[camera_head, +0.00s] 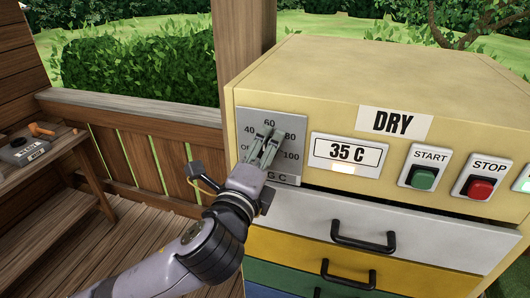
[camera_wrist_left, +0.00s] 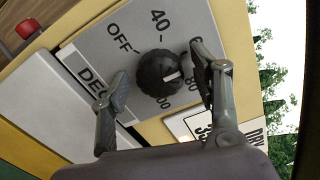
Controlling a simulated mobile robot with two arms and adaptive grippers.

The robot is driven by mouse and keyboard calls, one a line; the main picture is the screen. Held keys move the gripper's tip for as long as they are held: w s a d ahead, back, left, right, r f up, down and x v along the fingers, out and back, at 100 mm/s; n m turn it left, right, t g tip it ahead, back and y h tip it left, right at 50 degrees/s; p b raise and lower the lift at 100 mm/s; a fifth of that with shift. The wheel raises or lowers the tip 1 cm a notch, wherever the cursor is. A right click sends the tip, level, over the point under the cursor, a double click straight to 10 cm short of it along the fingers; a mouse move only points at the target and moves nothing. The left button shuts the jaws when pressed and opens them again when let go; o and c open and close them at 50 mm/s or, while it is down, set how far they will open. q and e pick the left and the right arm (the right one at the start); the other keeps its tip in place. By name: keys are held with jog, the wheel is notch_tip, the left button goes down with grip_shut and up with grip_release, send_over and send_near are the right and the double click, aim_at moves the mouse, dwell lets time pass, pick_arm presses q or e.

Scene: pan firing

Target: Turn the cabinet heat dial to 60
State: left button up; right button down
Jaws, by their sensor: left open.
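The dark round heat dial (camera_wrist_left: 158,73) sits on a grey scale plate (camera_wrist_left: 98,47) on the cabinet front, and its white mark lies right of centre in the left wrist view. The plate (camera_head: 246,119) also shows in the head view, marked 40, 60, 80 and 100, with the dial hidden behind my gripper. My left gripper (camera_head: 265,152) is open in front of the plate. In the wrist view its fingers (camera_wrist_left: 160,84) stand on either side of the dial, apart from it as far as I can tell. The display (camera_head: 346,153) reads 35 C. My right gripper is not in view.
The cream cabinet (camera_head: 380,75) has a green START button (camera_head: 422,179), a red STOP button (camera_head: 480,188) and handled drawers (camera_head: 410,226) below. A wooden post (camera_head: 243,50) and railing (camera_head: 150,108) stand at its left. A side table (camera_head: 45,157) holds small items.

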pick_arm(q)
jog(key=v, duration=0.7)
jog(key=shift+s, duration=0.15)
